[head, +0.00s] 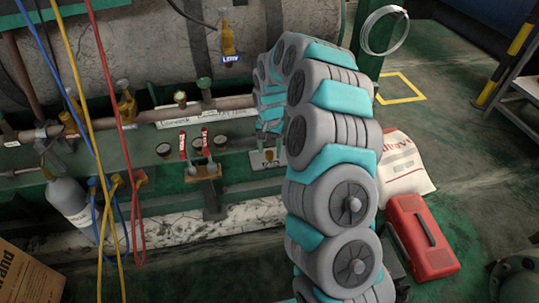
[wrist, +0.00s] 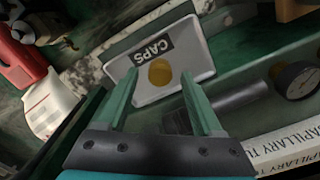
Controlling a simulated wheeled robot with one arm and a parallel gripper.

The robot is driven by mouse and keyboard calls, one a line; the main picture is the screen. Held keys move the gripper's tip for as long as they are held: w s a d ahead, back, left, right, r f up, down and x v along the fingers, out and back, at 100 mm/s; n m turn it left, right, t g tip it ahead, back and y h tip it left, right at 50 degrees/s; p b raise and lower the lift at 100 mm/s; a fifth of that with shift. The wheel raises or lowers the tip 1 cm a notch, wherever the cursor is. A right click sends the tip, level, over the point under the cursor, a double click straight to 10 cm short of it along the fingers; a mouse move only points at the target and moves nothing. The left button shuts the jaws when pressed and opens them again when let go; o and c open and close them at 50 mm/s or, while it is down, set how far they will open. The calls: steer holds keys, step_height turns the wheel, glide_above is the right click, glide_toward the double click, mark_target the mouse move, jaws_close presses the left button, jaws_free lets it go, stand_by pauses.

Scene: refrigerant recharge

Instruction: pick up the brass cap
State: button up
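The brass cap (wrist: 160,72) is a small yellow-gold round piece. It lies in a shallow pale tray (wrist: 197,72) marked CAPS in the wrist view. My gripper (wrist: 160,88) is open and empty. Its two green fingers point toward the tray, and the cap shows in the gap between their tips. I cannot tell how far above the cap the fingertips are. In the head view the tray (head: 268,164) shows only in part beside my arm.
A pipe with gauges and valves runs along the green bench. A gauge (wrist: 296,80) and a white capillary label (wrist: 284,148) are right of the fingers. Coloured hoses (head: 106,80) hang at left.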

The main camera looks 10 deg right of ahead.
jaws_close()
stand_by(0.3)
steer(key=shift+r, duration=0.15)
